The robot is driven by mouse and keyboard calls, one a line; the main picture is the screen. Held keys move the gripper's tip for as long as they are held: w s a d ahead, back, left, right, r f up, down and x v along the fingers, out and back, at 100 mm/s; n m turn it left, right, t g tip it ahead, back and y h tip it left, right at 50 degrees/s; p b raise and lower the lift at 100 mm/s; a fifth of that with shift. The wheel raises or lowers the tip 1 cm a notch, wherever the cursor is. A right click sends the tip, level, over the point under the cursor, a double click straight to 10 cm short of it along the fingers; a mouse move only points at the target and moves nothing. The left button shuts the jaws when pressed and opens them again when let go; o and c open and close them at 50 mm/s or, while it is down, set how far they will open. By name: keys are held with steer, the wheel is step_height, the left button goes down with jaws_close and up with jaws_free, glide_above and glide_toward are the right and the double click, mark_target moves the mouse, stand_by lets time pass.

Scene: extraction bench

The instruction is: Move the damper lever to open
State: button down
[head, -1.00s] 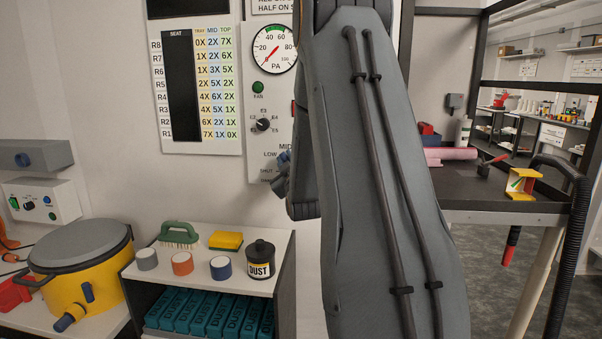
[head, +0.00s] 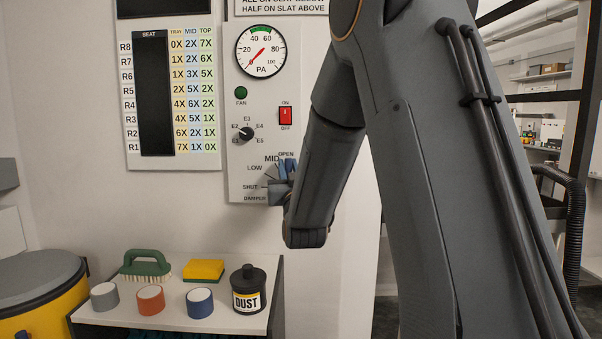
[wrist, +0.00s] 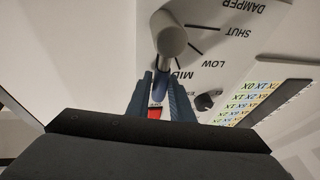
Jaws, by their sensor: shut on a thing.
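The damper lever (wrist: 160,87) shows in the wrist view, with a round grey hub and a blue grip. The jaws of my gripper (wrist: 162,98) are shut on the blue grip. The lever points just past the MID mark, on the side away from LOW. The OPEN mark is hidden in the wrist view, so I cannot tell whether the lever is fully at it. In the head view my gripper (head: 287,170) is at the damper dial, just below the OPEN label (head: 286,154), and hides most of the lever.
Above the dial are a selector knob (head: 246,134), a red switch (head: 285,115) and a pressure gauge (head: 261,50) reading low. A shelf (head: 240,320) below holds a brush (head: 146,264), a yellow sponge (head: 203,271), tape rolls and a dust jar (head: 248,290).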

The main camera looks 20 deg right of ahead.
stand_by(0.4)
steer(key=c, duration=1.6)
jaws_free()
steer(key=shift+o, duration=0.2)
steer(key=shift+s, duration=0.1)
steer(key=b+v, duration=0.1)
steer(key=v, duration=0.6)
steer(key=shift+s+b, duration=0.25)
steer(key=shift+b, duration=0.15)
steer(key=shift+f, duration=0.15)
